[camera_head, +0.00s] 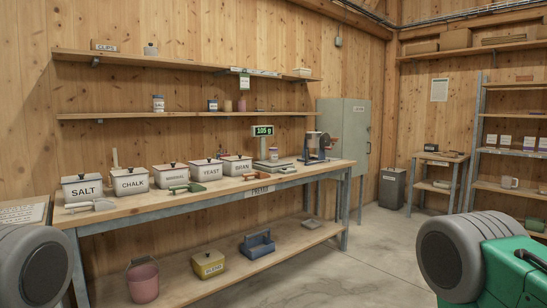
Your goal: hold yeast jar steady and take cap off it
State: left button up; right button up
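A white bin lettered YEAST (207,171), with a dark-rimmed lid (205,161) on it, stands upright on the workbench between two similar bins. A small jar (274,154) stands by the scale on the bench. Other small jars stand on the lower wall shelf, one of them a white jar with a dark cap (158,103). Their labels are too small to read, so I cannot tell whether one of them is the yeast jar. Neither of my grippers is in view; only rounded grey parts of my arms show at the bottom corners, far from the bench.
The wooden workbench (330,172) holds several lidded bins, scoops and a scale display (263,130) reading 105 g. A pink bucket (143,281) and a yellow box (208,264) are below. Open concrete floor (375,255) lies right of the bench. A green boxy shape (505,272) fills the lower right.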

aim_at(272, 155)
jog(key=i+l+z, duration=0.4)
jog(key=i, duration=0.65)
jog(key=i+z, duration=0.35)
jog(key=i, duration=0.75)
